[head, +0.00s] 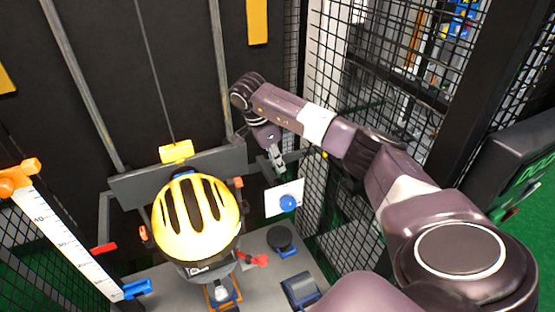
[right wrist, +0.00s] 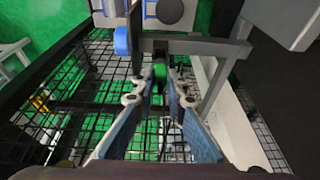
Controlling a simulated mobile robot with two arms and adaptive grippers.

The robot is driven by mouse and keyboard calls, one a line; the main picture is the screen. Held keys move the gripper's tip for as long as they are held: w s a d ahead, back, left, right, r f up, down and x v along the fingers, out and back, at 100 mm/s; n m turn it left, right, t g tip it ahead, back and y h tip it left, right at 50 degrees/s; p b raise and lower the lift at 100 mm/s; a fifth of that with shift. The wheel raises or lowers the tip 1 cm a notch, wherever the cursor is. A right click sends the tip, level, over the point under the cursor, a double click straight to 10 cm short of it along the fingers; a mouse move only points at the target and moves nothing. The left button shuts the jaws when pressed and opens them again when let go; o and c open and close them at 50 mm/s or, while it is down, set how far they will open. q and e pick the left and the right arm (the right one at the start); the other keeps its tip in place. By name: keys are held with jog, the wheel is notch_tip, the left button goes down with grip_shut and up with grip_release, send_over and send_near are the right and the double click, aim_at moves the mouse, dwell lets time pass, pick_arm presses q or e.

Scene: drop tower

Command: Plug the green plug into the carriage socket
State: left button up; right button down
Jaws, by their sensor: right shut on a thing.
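My right gripper (head: 276,160) reaches down beside the right end of the grey carriage crossbar (head: 130,186). In the right wrist view its fingers (right wrist: 160,88) are closed around a small green piece, the green plug (right wrist: 160,72), at their tips. The plug is too small to make out in the head view. A grey frame (right wrist: 195,46) lies just beyond the fingertips in the wrist view. I cannot make out the carriage socket opening, nor whether the plug touches it. My left gripper is not in view.
A yellow helmet (head: 196,215) sits in front of the crossbar. A white plate (head: 273,197) with a blue knob (head: 288,203) is just below my right gripper. A black disc (head: 281,238) lies on the base. Wire mesh (head: 335,205) stands close on the right.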

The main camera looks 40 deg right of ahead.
dwell(0.5)
jog(key=shift+f, duration=0.25)
jog(key=shift+f, duration=0.2)
jog(key=shift+f+b, duration=0.8)
jog(key=shift+f, duration=0.4)
jog(key=shift+f, duration=0.25)
jog(key=c, duration=1.9)
grip_release()
jog(key=v, duration=1.2)
jog(key=shift+w+a, duration=0.1)
jog(key=shift+w, duration=0.05)
